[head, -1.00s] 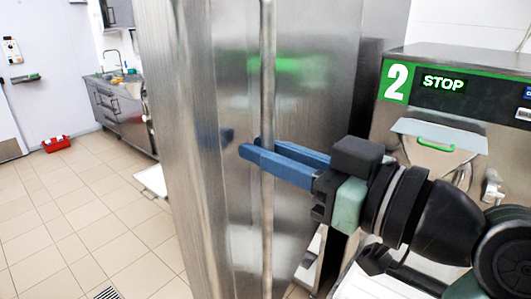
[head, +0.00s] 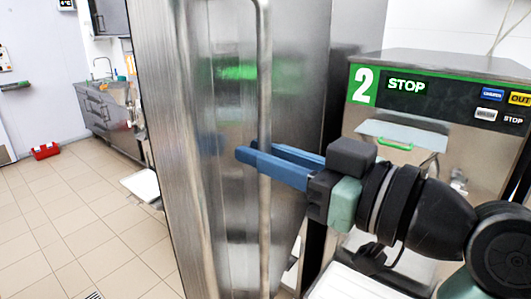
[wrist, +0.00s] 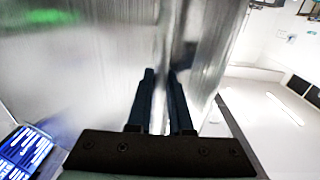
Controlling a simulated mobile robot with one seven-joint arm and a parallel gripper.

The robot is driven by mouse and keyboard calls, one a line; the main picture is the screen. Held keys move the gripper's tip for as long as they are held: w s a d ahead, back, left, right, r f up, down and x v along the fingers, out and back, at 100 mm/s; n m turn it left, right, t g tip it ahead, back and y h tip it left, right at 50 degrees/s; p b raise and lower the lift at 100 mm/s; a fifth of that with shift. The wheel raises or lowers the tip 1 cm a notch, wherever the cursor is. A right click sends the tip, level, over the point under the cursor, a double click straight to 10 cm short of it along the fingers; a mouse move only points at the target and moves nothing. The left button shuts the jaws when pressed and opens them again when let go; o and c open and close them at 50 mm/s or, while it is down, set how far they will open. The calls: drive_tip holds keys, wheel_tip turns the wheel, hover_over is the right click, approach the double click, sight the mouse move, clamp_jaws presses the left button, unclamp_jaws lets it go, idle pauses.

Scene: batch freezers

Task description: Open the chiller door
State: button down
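The chiller door (head: 235,235) is a tall brushed-steel panel in the middle of the head view. Its long vertical bar handle (head: 264,95) runs down the front. My gripper (head: 250,152) reaches in from the right with two blue fingers, one in front of the bar and one behind it. In the wrist view the fingers (wrist: 161,85) point at the steel face (wrist: 85,80), close together with the handle bar between them. They look closed on the bar; the exact contact is hard to see. I cannot tell whether the door stands ajar.
A batch freezer (head: 425,110) marked 2 and STOP stands close on the right, beside my arm. Tiled floor (head: 85,225) is free on the left. A sink counter (head: 112,115) and a red box (head: 46,151) are farther back. A white tray (head: 142,185) sticks out left of the steel panel.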

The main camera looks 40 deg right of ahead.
drive_tip(key=c, duration=0.8)
unclamp_jaws()
drive_tip(key=shift+c, duration=0.2)
drive_tip(key=shift+s, duration=0.1)
drive_tip(key=s+d+b, duration=0.2)
drive_tip(key=s+b, duration=0.1)
drive_tip(key=s, duration=0.9)
drive_tip(key=shift+s+d+b, duration=0.3)
